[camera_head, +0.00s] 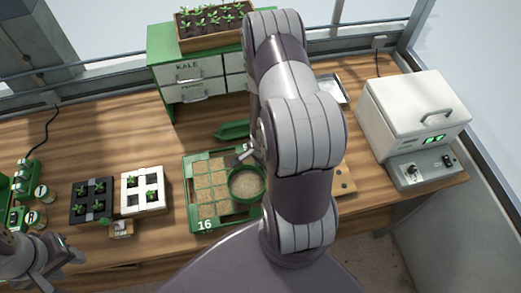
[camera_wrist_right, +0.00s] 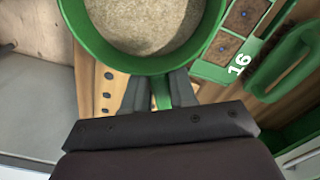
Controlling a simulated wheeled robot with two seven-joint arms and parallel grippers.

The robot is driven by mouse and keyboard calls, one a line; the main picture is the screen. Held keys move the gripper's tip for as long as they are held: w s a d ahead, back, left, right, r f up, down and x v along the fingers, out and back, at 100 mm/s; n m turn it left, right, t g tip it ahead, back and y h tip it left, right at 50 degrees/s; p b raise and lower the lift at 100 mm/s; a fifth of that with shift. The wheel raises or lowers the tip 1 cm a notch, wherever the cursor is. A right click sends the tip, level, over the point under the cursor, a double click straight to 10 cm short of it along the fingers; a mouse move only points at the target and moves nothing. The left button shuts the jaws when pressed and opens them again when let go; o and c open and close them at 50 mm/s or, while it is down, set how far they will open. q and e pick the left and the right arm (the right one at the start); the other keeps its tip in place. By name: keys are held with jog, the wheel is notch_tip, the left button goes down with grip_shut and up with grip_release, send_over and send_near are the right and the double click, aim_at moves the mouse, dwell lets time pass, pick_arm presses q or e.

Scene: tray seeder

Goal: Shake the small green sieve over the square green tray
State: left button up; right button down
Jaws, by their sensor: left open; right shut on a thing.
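The small green sieve (camera_head: 247,184) is round and holds a pale sandy material. In the head view it overlaps the right part of the square green tray (camera_head: 187,185), which has several brown-filled cells and a "16" label. My right gripper (camera_wrist_right: 162,92) is shut on the sieve's green handle in the wrist view, where the sieve (camera_wrist_right: 92,49) appears at the top. Part of the tray (camera_wrist_right: 212,71) shows there too, with blue specks in its cells. My right arm hides some of the area right of the sieve. My left gripper (camera_head: 62,262) is open and empty at the lower left.
A black seedling tray (camera_head: 78,217) and a white one (camera_head: 130,207) stand left of the green tray. A green scoop-like object (camera_head: 232,131) lies behind it. A white lidded machine (camera_head: 412,110) stands at the right. A drawer cabinet (camera_head: 160,70) with a planter (camera_head: 205,43) stands at the back.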

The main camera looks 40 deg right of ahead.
jog(key=s+a, duration=0.1)
jog(key=s, duration=0.1)
jog(key=s+a, duration=0.1)
jog(key=s, duration=0.2)
jog(key=s+a+p, duration=0.1)
jog(key=s+a, duration=0.1)
jog(key=shift+s, duration=0.25)
jog(key=shift+s+a+r+p, duration=0.1)
jog(key=shift+r+p, duration=1.9)
jog(key=shift+r, duration=0.05)
